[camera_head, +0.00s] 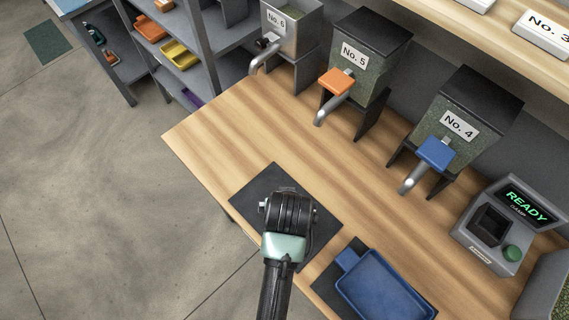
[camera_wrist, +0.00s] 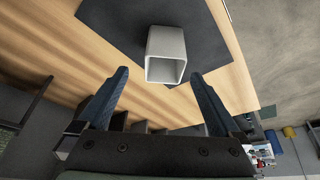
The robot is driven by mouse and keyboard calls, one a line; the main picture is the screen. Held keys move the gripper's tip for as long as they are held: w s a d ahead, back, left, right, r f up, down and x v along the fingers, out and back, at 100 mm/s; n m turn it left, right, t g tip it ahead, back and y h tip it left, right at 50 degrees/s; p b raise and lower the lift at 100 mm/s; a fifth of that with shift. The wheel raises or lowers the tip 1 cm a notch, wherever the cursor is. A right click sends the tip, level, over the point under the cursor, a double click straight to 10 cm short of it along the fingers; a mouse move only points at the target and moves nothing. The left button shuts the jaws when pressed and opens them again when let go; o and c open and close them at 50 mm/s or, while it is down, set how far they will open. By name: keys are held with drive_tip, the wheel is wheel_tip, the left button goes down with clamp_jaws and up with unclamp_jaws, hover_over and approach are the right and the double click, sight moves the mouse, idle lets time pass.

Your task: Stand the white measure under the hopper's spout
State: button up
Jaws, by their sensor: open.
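The white measure (camera_wrist: 166,45) is a square, hollow cup on the dark mat (camera_wrist: 110,15) in the wrist view, its open mouth facing my camera. In the head view my arm hides most or all of it. My gripper (camera_wrist: 160,75) is open and empty, its two dark fingers either side of the measure's line but short of it. In the head view my gripper (camera_head: 287,205) is over the dark mat. Three hoppers stand along the back: No. 6 (camera_head: 295,35), No. 5 with an orange lever (camera_head: 355,65), and No. 4 with a blue lever (camera_head: 460,125). Each has a metal spout; no cup shows below them.
A blue tray (camera_head: 348,291) sits on another dark mat at the front right. A grey device (camera_head: 490,240) reading READY stands at the right. Shelves (camera_head: 205,45) with coloured trays are at the far left. Bare wood lies between the mats and the hoppers.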

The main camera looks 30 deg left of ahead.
drive_tip(key=shift+a+p+x, duration=0.15)
drive_tip(key=shift+p+x, duration=0.1)
drive_tip(key=shift+x, duration=1.1)
drive_tip(key=shift+a+p+x, duration=0.2)
drive_tip(key=shift+x, duration=1.15)
drive_tip(key=c, duration=1.5)
wheel_tip(320, 180, up, 9)
drive_tip(key=shift+c, duration=0.2)
drive_tip(key=s+d+f+m+h, duration=0.15)
drive_tip(key=d+m, duration=0.35)
drive_tip(key=d, duration=0.8)
drive_tip(key=w+a+r+n+y+p, duration=0.1)
drive_tip(key=a+r+n+y+p, duration=0.2)
drive_tip(key=a, duration=0.8)
drive_tip(key=shift+w+a+f+n+h+p, duration=0.1)
drive_tip(key=shift+a+f+n+h+p, duration=0.2)
drive_tip(key=shift+f, duration=1.4)
drive_tip(key=shift+a+f+n+h+p, duration=0.15)
drive_tip(key=shift+a+f+n+p, duration=0.25)
drive_tip(key=shift+f, duration=1.25)
drive_tip(key=shift+w+a+f+n+h+p, duration=0.1)
drive_tip(key=shift+a+f+n+h+p, duration=0.2)
drive_tip(key=shift+f, duration=1.4)
